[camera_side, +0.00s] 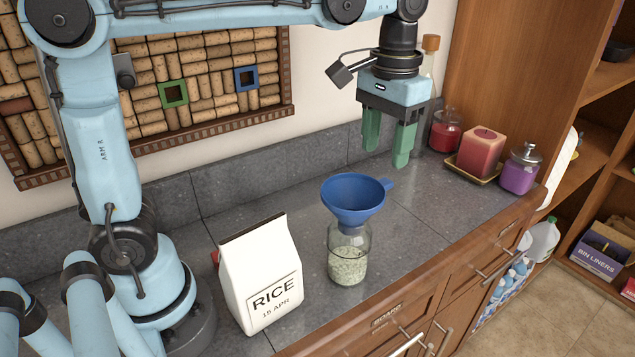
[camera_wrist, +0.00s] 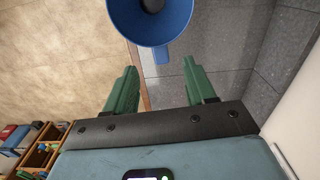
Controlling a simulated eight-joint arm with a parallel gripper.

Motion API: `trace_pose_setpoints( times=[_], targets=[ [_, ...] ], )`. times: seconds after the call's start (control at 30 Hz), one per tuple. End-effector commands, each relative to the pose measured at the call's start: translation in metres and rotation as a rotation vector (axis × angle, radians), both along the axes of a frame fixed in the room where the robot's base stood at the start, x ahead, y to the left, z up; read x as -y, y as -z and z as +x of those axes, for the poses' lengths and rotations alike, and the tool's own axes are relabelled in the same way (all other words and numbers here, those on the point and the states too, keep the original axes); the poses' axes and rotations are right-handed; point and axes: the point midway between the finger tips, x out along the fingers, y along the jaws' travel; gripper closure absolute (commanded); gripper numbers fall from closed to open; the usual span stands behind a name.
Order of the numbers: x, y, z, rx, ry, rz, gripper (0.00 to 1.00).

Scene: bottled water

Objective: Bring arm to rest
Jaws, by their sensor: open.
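My gripper (camera_side: 388,150) hangs above the grey counter, its green fingers pointing down, open and empty. In the wrist view the fingers (camera_wrist: 158,88) stand apart with nothing between them. A blue funnel (camera_side: 354,200) sits in the mouth of a glass jar (camera_side: 348,262) partly filled with pale grains, in front of and below my gripper. The funnel also shows at the top of the wrist view (camera_wrist: 150,30). A white bag marked RICE (camera_side: 262,275) stands upright on the counter left of the jar.
A red candle (camera_side: 481,150) on a tray, a purple jar (camera_side: 519,172) and a red jar (camera_side: 445,132) stand at the right end of the counter (camera_side: 425,205). A tall bottle (camera_side: 430,60) is behind my gripper. A cork board (camera_side: 200,75) hangs on the wall.

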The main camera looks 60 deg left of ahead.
Motion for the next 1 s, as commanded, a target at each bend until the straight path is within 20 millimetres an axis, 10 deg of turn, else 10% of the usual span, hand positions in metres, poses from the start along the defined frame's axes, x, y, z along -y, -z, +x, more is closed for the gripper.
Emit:
trace_pose_setpoints(
  times=[0.63, 1.0],
  targets=[
    [0.000, 0.083, 0.000, 0.000, 0.000, 0.000, 0.45],
    [0.004, 0.034, -0.004, 0.000, 0.003, 0.000, 0.45]
  ],
)
